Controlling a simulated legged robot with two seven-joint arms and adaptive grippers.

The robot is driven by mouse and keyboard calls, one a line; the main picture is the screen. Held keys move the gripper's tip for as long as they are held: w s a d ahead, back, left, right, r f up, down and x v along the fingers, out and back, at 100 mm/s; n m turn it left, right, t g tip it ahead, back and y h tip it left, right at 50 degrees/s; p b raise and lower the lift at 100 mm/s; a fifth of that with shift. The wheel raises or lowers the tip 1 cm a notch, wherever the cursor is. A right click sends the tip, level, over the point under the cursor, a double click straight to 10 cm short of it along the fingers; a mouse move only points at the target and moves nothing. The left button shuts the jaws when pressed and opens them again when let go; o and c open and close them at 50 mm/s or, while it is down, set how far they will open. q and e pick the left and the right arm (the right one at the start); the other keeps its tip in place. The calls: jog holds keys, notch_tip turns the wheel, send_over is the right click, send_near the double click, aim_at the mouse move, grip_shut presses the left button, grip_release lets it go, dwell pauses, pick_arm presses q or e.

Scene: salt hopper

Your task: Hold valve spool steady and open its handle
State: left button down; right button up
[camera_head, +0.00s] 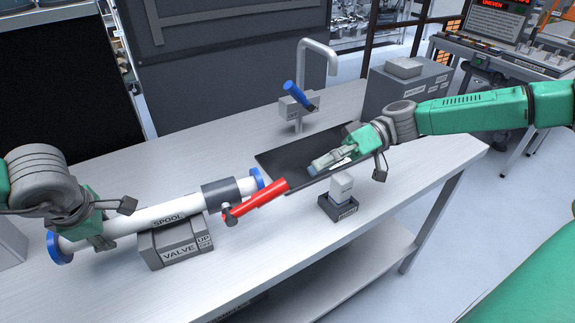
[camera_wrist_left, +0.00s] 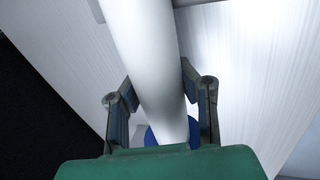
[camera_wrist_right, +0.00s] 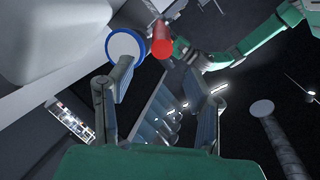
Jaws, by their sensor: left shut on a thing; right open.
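The valve spool (camera_head: 165,213) is a white pipe with blue end rims and a grey valve body (camera_head: 222,194). It lies across a grey stand marked VALVE (camera_head: 180,250). Its red handle (camera_head: 260,197) sticks out from the valve body toward the right. My left gripper (camera_head: 92,237) is shut around the left part of the pipe, which also runs between the fingers in the left wrist view (camera_wrist_left: 160,100). My right gripper (camera_head: 325,163) is open and empty above the black tray, right of the handle. The right wrist view shows the red handle (camera_wrist_right: 162,40) beyond the fingers.
A black tray (camera_head: 275,160) lies on the white table (camera_head: 215,140). A small block in a dark holder (camera_head: 340,205) stands in front of it. A tap with a blue handle (camera_head: 295,93) and a grey box (camera_head: 400,88) stand behind.

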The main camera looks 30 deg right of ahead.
jog(key=shift+a+r, duration=0.1)
jog(key=c, duration=0.6)
jog(key=shift+a+r+g, duration=0.25)
jog(key=shift+g, duration=0.05)
grip_shut()
jog(key=a+r+n+h, duration=0.1)
jog(key=a+r+n, duration=0.1)
jog(key=a+r+n+g+h, duration=0.1)
jog(key=a+r+n, duration=0.1)
jog(key=a+r+n+g+h, duration=0.1)
jog(key=a+r+n+h, duration=0.1)
jog(key=a+n, duration=0.1)
jog(key=shift+w+r, duration=0.35)
jog(key=shift+r, duration=0.05)
notch_tip(320, 180, up, 6)
jog(key=n+t+h, duration=0.1)
jog(key=n+h, duration=0.3)
jog(key=h, duration=0.1)
send_over(265, 190)
jog(key=f, duration=0.8)
jog(key=shift+s+d+f, duration=0.1)
jog(key=shift+d, duration=0.2)
jog(key=f, duration=0.3)
jog(key=shift+d+f, duration=0.4)
jog(key=shift+f, duration=0.3)
